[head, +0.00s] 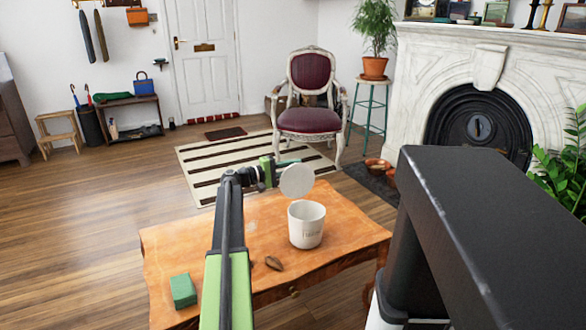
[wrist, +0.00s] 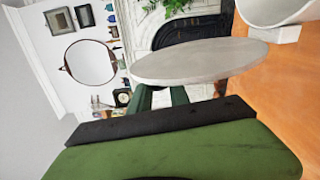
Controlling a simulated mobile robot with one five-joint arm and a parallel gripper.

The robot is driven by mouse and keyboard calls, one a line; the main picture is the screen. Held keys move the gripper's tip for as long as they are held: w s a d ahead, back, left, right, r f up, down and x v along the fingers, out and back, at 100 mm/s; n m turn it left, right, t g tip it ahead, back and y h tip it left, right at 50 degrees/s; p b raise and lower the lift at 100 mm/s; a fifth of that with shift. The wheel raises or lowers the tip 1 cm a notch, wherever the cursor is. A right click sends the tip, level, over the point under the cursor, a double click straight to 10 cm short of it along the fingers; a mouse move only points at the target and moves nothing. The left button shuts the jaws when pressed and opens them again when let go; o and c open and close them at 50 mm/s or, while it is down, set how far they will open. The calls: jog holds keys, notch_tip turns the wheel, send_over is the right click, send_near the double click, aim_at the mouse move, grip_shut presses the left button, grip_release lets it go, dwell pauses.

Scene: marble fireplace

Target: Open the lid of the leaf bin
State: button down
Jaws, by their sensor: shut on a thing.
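Part of the bin (wrist: 275,10) shows at the top right there. The fingertips' contact is partly hidden.
The wooden table (head: 180,240) also holds a green block (head: 183,290) at the front left and a small brown object (head: 273,263) before the bin. A chair (head: 309,100) stands behind the table.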

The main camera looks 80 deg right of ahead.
jog(key=shift+s+f, duration=0.15)
jog(key=shift+f, duration=0.1)
jog(key=c, duration=1.3)
grip_release()
jog(key=shift+d+f, duration=0.1)
jog(key=shift+f, duration=0.05)
jog(key=shift+o, duration=0.3)
jog(key=shift+s+d, duration=0.1)
jog(key=shift+d, duration=0.05)
jog(key=shift+v, duration=1.05)
jog(key=v, duration=1.8)
jog(key=shift+r, duration=0.4)
jog(key=v, duration=1.7)
jog(key=shift+w+a+r, duration=0.15)
jog(key=shift+w+a, duration=0.05)
jog(key=shift+w, duration=0.1)
